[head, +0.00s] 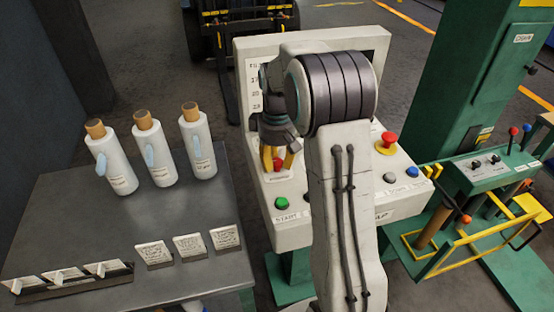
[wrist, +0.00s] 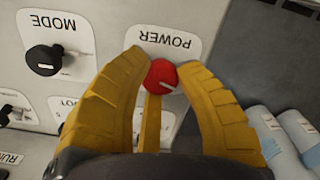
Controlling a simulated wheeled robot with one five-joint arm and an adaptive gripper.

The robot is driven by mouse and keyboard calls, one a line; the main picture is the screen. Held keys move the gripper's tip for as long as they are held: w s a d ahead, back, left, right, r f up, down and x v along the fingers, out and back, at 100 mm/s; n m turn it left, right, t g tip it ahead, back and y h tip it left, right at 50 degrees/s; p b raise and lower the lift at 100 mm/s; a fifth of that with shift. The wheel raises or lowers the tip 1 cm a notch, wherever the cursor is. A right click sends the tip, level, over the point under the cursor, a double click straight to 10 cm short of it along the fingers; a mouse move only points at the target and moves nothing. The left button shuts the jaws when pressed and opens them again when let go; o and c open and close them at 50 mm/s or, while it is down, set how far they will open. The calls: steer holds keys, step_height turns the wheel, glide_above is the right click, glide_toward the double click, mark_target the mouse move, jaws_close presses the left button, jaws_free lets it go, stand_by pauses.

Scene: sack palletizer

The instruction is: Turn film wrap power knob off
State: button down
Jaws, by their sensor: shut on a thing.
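The red power knob (wrist: 160,74) sits on the white panel below the upside-down POWER label (wrist: 166,42) in the wrist view. A short white mark shows on its face, lying slightly tilted across. My gripper (wrist: 163,70) has yellow fingers closed around the knob, on its left, right and near sides. In the head view my gripper (head: 279,160) reaches down to the white control console (head: 315,46), with a bit of red between the yellow fingers. My arm hides much of the console there.
A black MODE knob (wrist: 43,60) is beside the power knob. A green START button (head: 281,203), a red emergency button (head: 387,140) and a blue button (head: 411,173) are on the console. White bottles (head: 155,150) stand on the grey table (head: 70,200) at left.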

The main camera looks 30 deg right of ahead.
mark_target(277, 161)
steer(key=shift+s+f+n, duration=0.1)
steer(key=shift+n, duration=0.85)
steer(key=shift+s+f+n, duration=0.1)
steer(key=shift+n, duration=0.85)
steer(key=c, duration=0.8)
jaws_free()
steer(key=shift+w+r, duration=0.1)
steer(key=shift+w+r, duration=0.1)
steer(key=shift+r, duration=0.5)
step_height(277, 161, up, 11)
steer(key=shift+f, duration=0.1)
